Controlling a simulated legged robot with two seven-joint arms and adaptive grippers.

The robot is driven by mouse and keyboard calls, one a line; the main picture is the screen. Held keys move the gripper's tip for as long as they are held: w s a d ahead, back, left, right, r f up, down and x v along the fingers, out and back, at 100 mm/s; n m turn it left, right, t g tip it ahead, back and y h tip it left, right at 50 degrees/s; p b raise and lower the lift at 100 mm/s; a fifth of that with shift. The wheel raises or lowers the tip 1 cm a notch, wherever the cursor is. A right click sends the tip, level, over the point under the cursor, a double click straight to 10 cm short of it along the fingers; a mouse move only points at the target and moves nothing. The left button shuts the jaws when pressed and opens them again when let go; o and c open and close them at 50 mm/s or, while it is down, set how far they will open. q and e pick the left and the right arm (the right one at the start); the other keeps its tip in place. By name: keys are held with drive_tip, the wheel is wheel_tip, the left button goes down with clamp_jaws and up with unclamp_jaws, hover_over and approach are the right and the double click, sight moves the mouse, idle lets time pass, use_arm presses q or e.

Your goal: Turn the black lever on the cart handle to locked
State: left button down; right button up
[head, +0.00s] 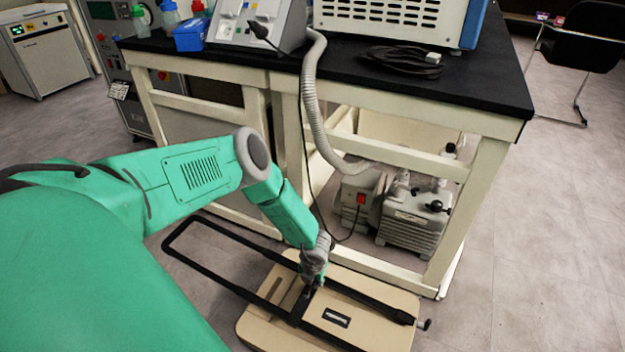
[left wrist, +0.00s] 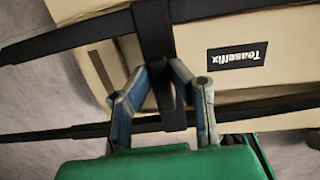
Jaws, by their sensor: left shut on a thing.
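The folded tan cart (head: 385,310) lies flat on the floor in front of the bench. Its black handle (head: 232,290) is a long U-shaped frame reaching out to the left, with a crossbar over the cart. The left wrist view shows the handle rails (left wrist: 90,32) and the tan cart body (left wrist: 200,75) with a printed label. My left gripper (head: 313,284) reaches down onto the crossbar. In the left wrist view its fingers (left wrist: 164,75) are shut around the black lever (left wrist: 167,98). The lever's lock position cannot be read. My right gripper is not in view.
A cream bench (head: 490,190) with a black top stands right behind the cart. Open floor (head: 540,250) lies to the right.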

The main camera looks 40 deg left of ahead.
use_arm(q)
drive_tip(key=shift+s+f, duration=0.1)
drive_tip(key=shift+s, duration=0.05)
drive_tip(key=c, duration=1.5)
unclamp_jaws()
drive_tip(key=shift+r, duration=0.45)
drive_tip(key=r, duration=0.3)
drive_tip(key=d+r, duration=0.1)
drive_tip(key=r, duration=0.6)
drive_tip(key=shift+s+d+r, duration=0.25)
drive_tip(key=shift+s+r, duration=0.05)
drive_tip(key=shift+r, duration=0.1)
